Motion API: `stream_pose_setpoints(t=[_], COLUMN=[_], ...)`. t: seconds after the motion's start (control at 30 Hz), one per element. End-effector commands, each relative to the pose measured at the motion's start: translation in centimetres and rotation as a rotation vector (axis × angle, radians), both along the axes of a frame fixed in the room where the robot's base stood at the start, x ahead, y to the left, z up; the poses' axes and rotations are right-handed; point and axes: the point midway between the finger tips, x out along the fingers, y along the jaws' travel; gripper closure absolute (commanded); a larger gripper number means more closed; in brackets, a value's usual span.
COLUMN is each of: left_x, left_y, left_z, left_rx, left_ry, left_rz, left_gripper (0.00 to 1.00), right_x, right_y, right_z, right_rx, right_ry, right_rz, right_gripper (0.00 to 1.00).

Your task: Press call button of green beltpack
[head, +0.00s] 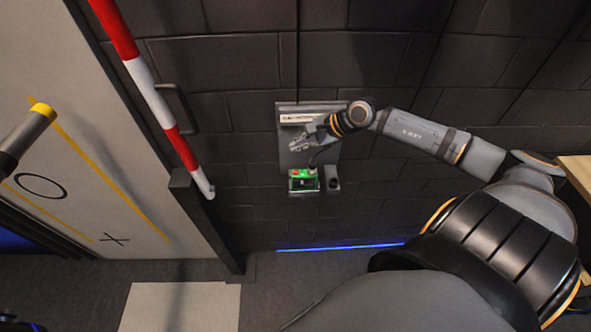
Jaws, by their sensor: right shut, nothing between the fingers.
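The green beltpack (303,185) is a small box at the lower edge of a grey wall plate (290,159). Its top glows green and a small red spot shows on it; I cannot make out which part is the call button. My right gripper (298,143) is in front of the plate, above the beltpack in the picture. It is shut and empty, and it appears apart from the beltpack. My left gripper is not in view.
A small dark box (333,184) sits right beside the beltpack, with a dark cable (318,156) above. A wooden edge (577,172) shows at far right.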

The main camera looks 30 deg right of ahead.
Motion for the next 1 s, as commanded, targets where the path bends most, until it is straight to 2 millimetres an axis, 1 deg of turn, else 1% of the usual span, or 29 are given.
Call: stream_pose_setpoints(t=[0.17, 0.27, 0.47, 0.73, 0.87, 1.0], left_x=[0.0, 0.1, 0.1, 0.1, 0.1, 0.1], left_y=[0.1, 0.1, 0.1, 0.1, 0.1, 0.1], left_z=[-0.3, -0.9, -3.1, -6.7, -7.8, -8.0], left_rx=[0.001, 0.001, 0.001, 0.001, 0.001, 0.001], left_ry=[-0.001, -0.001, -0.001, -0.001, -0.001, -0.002], left_rz=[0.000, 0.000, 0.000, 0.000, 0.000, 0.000], left_gripper=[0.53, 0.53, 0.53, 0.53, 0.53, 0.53], right_x=[0.0, 0.0, 0.0, 0.0, 0.0, 0.0], right_y=[0.1, 0.1, 0.1, 0.1, 0.1, 0.1], right_z=[-0.4, -1.1, -3.6, -7.7, -8.8, -8.9], right_rx=[0.003, 0.003, 0.005, 0.005, 0.005, 0.005], right_ry=[0.000, 0.000, 0.001, 0.000, 0.000, 0.000], right_rz=[0.000, -0.002, -0.002, -0.002, -0.002, -0.002], right_gripper=[1.00, 1.00, 1.00, 1.00, 1.00, 1.00])
